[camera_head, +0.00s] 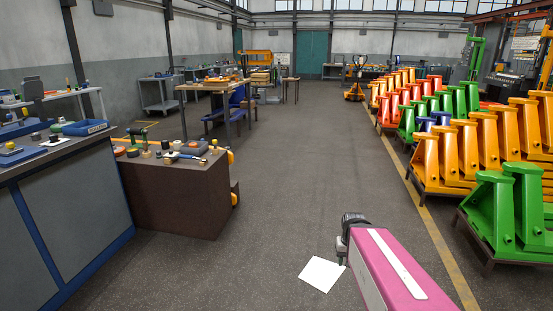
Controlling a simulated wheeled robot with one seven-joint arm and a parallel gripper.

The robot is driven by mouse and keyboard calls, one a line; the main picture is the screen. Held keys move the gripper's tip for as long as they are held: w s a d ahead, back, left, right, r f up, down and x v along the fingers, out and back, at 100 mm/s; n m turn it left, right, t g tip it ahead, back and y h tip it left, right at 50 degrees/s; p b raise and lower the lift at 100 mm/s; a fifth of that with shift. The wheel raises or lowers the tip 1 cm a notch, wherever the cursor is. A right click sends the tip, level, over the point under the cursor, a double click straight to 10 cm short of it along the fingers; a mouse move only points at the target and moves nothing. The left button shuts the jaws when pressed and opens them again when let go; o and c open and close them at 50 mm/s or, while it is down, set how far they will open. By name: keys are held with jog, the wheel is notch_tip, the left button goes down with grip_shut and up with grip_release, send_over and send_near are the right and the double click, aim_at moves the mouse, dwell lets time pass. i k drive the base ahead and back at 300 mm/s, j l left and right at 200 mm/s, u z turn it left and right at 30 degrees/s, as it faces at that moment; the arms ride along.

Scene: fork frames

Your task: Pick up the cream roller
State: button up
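I cannot make out a cream roller for certain; the small items on the brown bench (180,200) at the left are too small to tell apart. My gripper (342,257) is at the lower middle, at the end of my pink arm. It is dark, seen from behind and partly hidden by the arm, so its fingers do not show clearly. It is well to the right of the brown bench, over the open floor.
A white square (322,273) shows beside my gripper. Green stands (495,213) and orange stands (440,160) line the right. The middle aisle is clear.

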aim_at(177, 144)
jog(key=i, duration=3.45)
jog(key=i+u, duration=0.1)
jog(key=i, duration=0.5)
jog(key=i+l, duration=0.15)
jog(key=i, duration=0.4)
jog(key=i+l+u, duration=0.15)
jog(key=i, duration=0.45)
jog(key=i+j+u, duration=0.15)
jog(key=i+u, duration=0.75)
jog(key=i+l+u, duration=0.15)
jog(key=i+u, duration=0.15)
jog(key=u, duration=0.15)
jog(key=i+l+u, duration=0.25)
jog(key=u, duration=0.2)
jog(key=i+l+u, duration=0.15)
jog(key=i+u, duration=0.15)
jog(key=u, duration=0.2)
jog(key=i+l+u, duration=0.25)
jog(key=u, duration=0.2)
jog(key=i+l+u, duration=0.25)
jog(key=u, duration=0.25)
jog(key=i+l+u, duration=0.15)
jog(key=l+u, duration=0.3)
jog(key=i+l+u, duration=0.45)
jog(key=l, duration=0.25)
jog(key=i+l+u, duration=0.1)
jog(key=l+u, duration=0.15)
jog(key=l, duration=0.15)
jog(key=i, duration=0.15)
